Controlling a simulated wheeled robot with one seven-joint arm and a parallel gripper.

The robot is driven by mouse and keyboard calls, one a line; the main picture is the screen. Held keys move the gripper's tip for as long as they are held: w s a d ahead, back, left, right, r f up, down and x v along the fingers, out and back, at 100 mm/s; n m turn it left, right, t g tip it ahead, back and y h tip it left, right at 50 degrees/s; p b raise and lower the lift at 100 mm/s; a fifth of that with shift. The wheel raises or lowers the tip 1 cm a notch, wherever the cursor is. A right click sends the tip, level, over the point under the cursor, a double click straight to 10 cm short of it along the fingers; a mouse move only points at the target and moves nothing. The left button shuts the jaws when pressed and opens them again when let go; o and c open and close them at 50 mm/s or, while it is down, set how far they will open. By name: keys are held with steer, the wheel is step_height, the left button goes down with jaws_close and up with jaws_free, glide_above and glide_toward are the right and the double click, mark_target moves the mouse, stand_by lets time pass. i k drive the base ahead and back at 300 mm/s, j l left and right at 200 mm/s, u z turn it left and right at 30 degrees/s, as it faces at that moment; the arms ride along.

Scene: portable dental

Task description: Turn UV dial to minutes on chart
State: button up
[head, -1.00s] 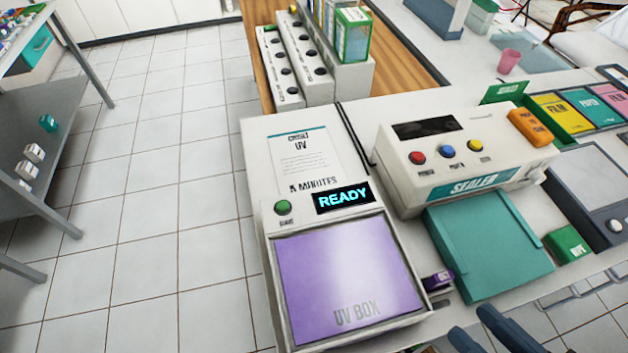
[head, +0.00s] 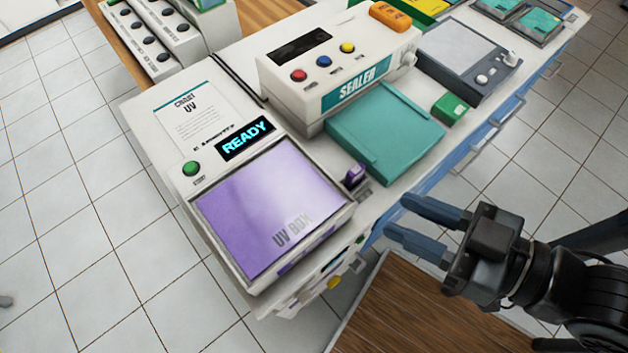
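The UV box (head: 275,215) has a purple lid, lettered UV BOX, and stands at the left end of the counter. Behind its lid are a green start button (head: 191,168) and a display (head: 245,138) reading READY. A white chart (head: 194,113) headed CHART UV lies behind them; a line below it mentions minutes, but its number is too blurred to read. A small purple knob-like part (head: 354,176) is at the box's right side; it may be the dial, and its setting is unreadable. My gripper (head: 397,217) is open and empty, right of and apart from that part.
A white sealer (head: 340,55) with coloured buttons stands behind a teal tray (head: 385,132). A green box (head: 450,108) and a grey device (head: 468,62) sit farther right. A wooden surface (head: 420,310) lies below my gripper. Tiled floor is clear at left.

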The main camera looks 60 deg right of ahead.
mark_target(304, 296)
steer(key=k+j, duration=0.3)
steer(key=k, duration=0.2)
steer(key=k+j, duration=0.35)
steer(key=k, duration=0.15)
steer(key=j, duration=1.1)
steer(key=k+u, duration=0.05)
